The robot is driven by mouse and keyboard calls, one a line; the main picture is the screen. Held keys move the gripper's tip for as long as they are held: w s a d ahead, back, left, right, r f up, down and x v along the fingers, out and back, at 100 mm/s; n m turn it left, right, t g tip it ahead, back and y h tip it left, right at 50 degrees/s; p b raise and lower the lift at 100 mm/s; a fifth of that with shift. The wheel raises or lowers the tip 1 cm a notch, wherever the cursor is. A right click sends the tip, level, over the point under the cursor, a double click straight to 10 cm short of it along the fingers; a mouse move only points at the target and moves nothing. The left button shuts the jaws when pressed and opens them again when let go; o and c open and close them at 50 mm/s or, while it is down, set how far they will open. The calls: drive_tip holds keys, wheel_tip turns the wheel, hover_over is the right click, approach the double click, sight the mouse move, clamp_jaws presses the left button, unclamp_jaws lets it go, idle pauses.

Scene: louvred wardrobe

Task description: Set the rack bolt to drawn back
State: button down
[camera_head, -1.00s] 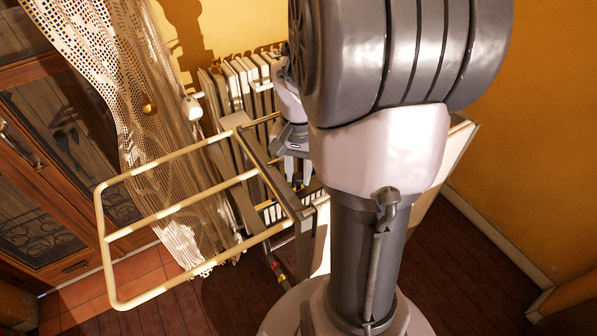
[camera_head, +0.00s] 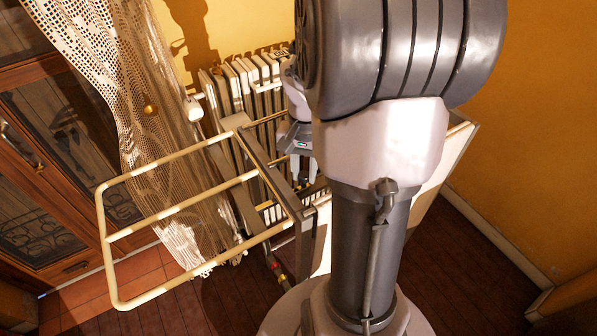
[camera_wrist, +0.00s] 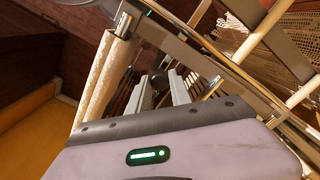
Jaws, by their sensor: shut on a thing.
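The drying rack (camera_head: 270,165) has a cream tubular wing folded out to the left and a grey metal frame. My gripper (camera_head: 302,170) is low inside the rack, beside its grey bar, partly hidden by my arm. In the wrist view my gripper (camera_wrist: 165,84) has its two pale fingers on a small dark round knob (camera_wrist: 173,78), which looks like the rack bolt's knob. It is shut on this knob. The bolt's shaft and its exact position are hidden behind the fingers.
A white ribbed radiator (camera_head: 235,85) stands behind the rack against the yellow wall. A lace curtain (camera_head: 150,120) hangs at the left, before a wooden louvred or glazed wardrobe (camera_head: 60,150). The dark floor at the right (camera_head: 450,260) is clear.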

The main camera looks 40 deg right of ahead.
drive_tip(key=d, duration=0.3)
drive_tip(key=s+d+p, duration=0.1)
drive_tip(key=d, duration=0.1)
drive_tip(key=s+d+p, duration=0.1)
drive_tip(key=d, duration=0.2)
drive_tip(key=shift+d+r, duration=0.1)
drive_tip(key=shift+d, duration=0.25)
drive_tip(key=c, duration=1.6)
unclamp_jaws()
drive_tip(key=o, duration=0.4)
drive_tip(key=shift+d, duration=0.2)
drive_tip(key=shift+o, duration=0.2)
drive_tip(key=shift+a, duration=0.1)
wheel_tip(320, 180, up, 17)
drive_tip(key=p, duration=0.5)
drive_tip(key=shift+r+p, duration=0.2)
drive_tip(key=shift+p, duration=0.1)
